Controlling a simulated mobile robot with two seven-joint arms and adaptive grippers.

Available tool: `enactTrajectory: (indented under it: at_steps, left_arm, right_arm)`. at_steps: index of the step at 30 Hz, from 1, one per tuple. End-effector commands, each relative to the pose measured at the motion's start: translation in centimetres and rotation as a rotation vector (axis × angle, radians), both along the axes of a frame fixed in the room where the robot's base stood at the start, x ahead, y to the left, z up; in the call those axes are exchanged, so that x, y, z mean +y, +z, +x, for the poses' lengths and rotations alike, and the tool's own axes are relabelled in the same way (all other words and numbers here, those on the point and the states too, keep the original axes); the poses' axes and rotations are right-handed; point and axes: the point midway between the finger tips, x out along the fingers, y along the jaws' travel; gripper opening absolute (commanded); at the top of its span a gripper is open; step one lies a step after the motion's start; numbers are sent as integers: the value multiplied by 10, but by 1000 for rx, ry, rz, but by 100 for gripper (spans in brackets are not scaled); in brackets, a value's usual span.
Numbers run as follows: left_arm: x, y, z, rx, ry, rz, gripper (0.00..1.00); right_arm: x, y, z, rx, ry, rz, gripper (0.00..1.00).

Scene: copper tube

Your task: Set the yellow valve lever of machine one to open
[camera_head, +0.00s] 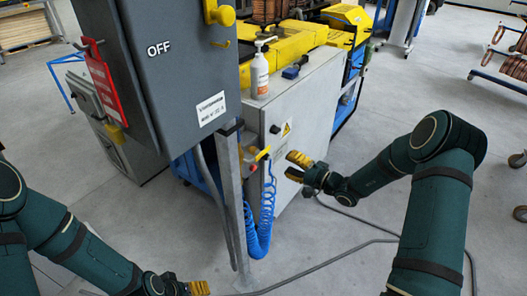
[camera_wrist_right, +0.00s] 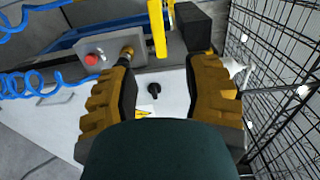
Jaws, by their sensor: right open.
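The yellow valve lever (camera_head: 262,154) sits on the side of a grey post, near a red button (camera_head: 253,168) and the blue coiled hose (camera_head: 262,215). In the right wrist view the lever (camera_wrist_right: 158,28) is a yellow bar at the top centre, beyond the fingertips. My right gripper (camera_head: 291,167) is open and empty, to the right of the lever and apart from it. Its spread fingers (camera_wrist_right: 166,64) also show in the right wrist view. My left gripper (camera_head: 199,288) is low at the bottom edge, far from the lever, and partly cut off.
A grey cabinet marked OFF (camera_head: 159,75) stands at the left with a red tag (camera_head: 101,85). A light grey machine cabinet (camera_head: 310,100) stands behind the post, with a white bottle (camera_head: 260,75) on top. A cable (camera_head: 350,219) lies on otherwise open floor. Black mesh (camera_wrist_right: 285,70) is at right in the wrist view.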

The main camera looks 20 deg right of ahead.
Motion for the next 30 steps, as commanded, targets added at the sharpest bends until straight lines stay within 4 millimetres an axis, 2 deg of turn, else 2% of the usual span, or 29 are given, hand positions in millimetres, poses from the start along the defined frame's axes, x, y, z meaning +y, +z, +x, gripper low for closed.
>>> enactTrajectory:
  at_steps: [9,15,21,30]
  left_arm:
    - [0,2,1,-2,2,0,72]
    - [0,3,1,-2,2,0,72]
    - [0,3,1,-3,2,0,72]
    - [0,3,1,-3,2,0,72]
  right_arm:
    - [41,0,50,2,4,1,48]
    - [58,-1,72,2,3,0,48]
    - [65,-1,81,3,2,0,48]
    - [65,0,82,4,2,0,47]
